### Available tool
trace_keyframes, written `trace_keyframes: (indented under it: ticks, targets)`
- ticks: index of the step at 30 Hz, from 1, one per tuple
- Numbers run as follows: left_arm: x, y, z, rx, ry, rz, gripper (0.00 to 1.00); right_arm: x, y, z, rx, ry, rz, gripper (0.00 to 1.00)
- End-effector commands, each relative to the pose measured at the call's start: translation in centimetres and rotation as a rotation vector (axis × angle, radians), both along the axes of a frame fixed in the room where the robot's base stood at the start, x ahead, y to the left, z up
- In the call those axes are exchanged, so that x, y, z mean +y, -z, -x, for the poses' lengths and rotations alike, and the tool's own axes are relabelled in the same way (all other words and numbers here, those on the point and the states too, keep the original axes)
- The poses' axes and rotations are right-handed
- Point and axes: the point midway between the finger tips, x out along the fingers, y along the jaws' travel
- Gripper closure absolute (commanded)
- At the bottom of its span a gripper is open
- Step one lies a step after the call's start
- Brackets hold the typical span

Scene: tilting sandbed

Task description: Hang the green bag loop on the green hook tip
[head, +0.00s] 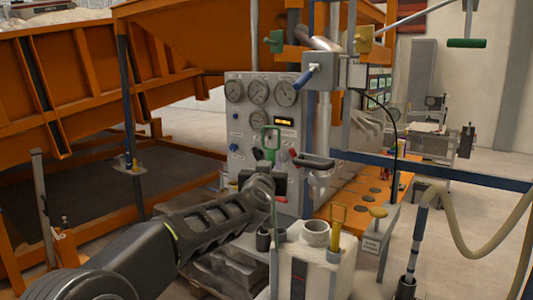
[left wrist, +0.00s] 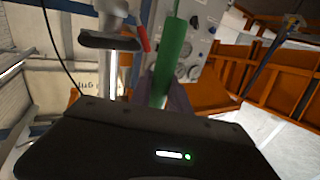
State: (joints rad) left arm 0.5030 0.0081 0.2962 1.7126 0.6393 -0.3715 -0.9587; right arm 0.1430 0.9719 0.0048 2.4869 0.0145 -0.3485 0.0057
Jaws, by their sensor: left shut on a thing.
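My left gripper (head: 264,180) reaches in from the lower left and is shut on the green loop (head: 271,138), which stands upright above the fingers in front of the gauge panel. In the left wrist view a green bar-like part (left wrist: 172,55) rises from between the fingers. I cannot make out a bag body below the gripper. The green hook tip (head: 273,41) is on the orange frame, well above the loop and apart from it. My right gripper is not in view.
A yellow hook tip (head: 365,39) sits right of the green one. A grey box with a blue handle (head: 308,76) and a dark lever (head: 315,160) project right of the loop. The gauge panel (head: 247,110) is behind.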

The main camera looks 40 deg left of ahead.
Motion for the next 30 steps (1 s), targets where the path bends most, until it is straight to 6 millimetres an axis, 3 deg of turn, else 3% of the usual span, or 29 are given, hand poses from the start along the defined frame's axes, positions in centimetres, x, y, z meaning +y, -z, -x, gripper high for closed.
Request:
trace_keyframes:
  ticks: [7, 11, 14, 21, 27, 30]
  targets:
    - [-2.2, 6.4, -1.0, 0.004, -0.017, 0.001, 1.00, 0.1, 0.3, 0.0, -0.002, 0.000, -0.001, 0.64]
    - [-4.4, 10.8, -1.6, 0.006, -0.001, 0.001, 1.00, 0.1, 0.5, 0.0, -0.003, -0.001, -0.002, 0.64]
    - [-7.3, 15.2, -1.9, 0.009, 0.037, 0.003, 1.00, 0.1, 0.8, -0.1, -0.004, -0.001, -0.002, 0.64]
    - [-17.5, 26.7, -0.8, 0.008, 0.237, 0.008, 1.00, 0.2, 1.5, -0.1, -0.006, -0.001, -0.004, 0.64]
    - [-24.6, 33.4, 2.0, 0.004, 0.387, 0.009, 1.00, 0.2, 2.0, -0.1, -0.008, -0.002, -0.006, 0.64]
    - [-26.6, 35.3, 3.0, 0.002, 0.427, 0.008, 1.00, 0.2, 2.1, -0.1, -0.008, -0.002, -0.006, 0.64]
